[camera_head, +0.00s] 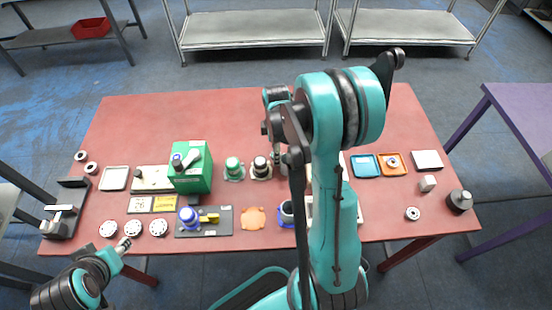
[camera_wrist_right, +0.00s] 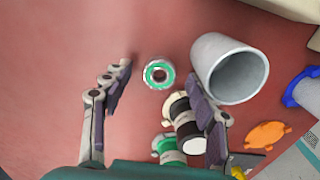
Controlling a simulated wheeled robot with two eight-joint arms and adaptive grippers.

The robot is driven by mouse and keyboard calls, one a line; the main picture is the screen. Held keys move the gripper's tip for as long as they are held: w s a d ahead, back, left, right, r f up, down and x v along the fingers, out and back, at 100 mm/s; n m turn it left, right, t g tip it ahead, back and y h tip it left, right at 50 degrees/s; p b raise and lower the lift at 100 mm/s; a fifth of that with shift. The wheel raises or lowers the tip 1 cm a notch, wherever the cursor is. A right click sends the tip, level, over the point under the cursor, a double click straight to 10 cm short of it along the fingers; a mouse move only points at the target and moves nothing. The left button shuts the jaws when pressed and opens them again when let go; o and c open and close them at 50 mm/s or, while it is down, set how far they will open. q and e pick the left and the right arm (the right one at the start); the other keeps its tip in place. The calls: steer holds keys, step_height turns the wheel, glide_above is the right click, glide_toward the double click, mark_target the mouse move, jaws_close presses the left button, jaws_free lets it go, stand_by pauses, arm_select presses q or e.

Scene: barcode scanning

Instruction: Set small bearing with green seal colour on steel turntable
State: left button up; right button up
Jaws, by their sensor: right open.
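The small bearing with a green seal (camera_wrist_right: 158,73) lies flat on the red tabletop in the right wrist view. My right gripper (camera_wrist_right: 157,86) is open, its two fingers apart, with the bearing in line with the gap just beyond the fingertips. Nothing is between the fingers. In the head view my right arm hides the bearing and most of that gripper. My left gripper (camera_head: 124,243) is at the front left edge of the table; its jaw opening is too small to judge. I cannot single out the steel turntable with certainty; a dark round stand (camera_head: 460,202) is at the far right.
A grey cup (camera_wrist_right: 230,70) stands close right of the bearing. A black-and-white cylinder (camera_wrist_right: 186,112) and a green-topped one (camera_wrist_right: 168,148) stand near the right finger. A green box (camera_head: 192,170), blue tray (camera_head: 355,167) and several flanges share the table (camera_head: 230,115); its back is clear.

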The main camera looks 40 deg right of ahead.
steer(key=shift+f, duration=0.15)
jaws_close()
